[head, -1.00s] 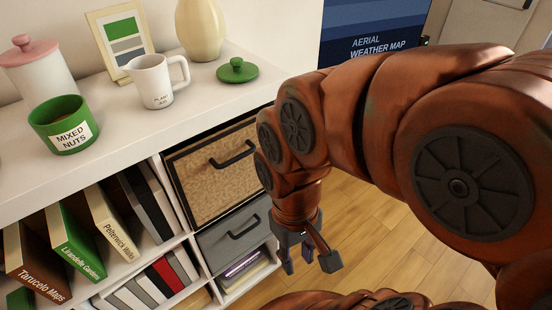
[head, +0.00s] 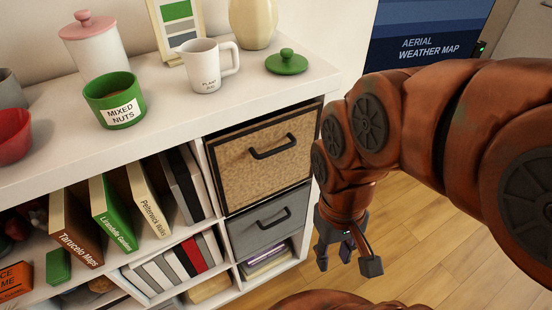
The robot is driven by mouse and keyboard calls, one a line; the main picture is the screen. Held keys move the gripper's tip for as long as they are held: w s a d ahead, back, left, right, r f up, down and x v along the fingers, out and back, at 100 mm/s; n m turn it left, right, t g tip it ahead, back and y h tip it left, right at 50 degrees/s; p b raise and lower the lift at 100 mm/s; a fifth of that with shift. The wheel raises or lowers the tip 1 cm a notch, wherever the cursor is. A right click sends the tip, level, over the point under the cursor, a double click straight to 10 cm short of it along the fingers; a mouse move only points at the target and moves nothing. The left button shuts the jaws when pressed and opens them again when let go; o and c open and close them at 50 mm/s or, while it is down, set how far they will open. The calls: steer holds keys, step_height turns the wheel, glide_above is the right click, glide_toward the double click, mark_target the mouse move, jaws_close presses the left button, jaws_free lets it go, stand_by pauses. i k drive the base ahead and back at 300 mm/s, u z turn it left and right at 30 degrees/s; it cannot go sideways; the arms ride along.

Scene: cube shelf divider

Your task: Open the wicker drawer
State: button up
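The wicker drawer (head: 262,172) sits shut in the upper right compartment of the white shelf. Its front is tan and woven, with a dark frame and a black bar handle (head: 273,147) near the top. My gripper (head: 347,262) hangs to the right of the shelf and lower than the wicker drawer, apart from it. Its fingers point down, are spread open, and hold nothing. My arm covers part of the space right of the drawer.
A grey drawer (head: 266,224) with a black handle is directly below. Books (head: 112,216) fill compartments to the left. A mixed nuts pot (head: 115,100), a mug (head: 208,66) and a green lid (head: 287,62) stand on top. Wooden floor (head: 440,240) is clear at right.

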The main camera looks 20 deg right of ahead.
mark_target(254, 160)
steer(key=k, duration=1)
steer(key=u, duration=0.75)
steer(key=i, duration=0.6)
steer(key=z, duration=0.15)
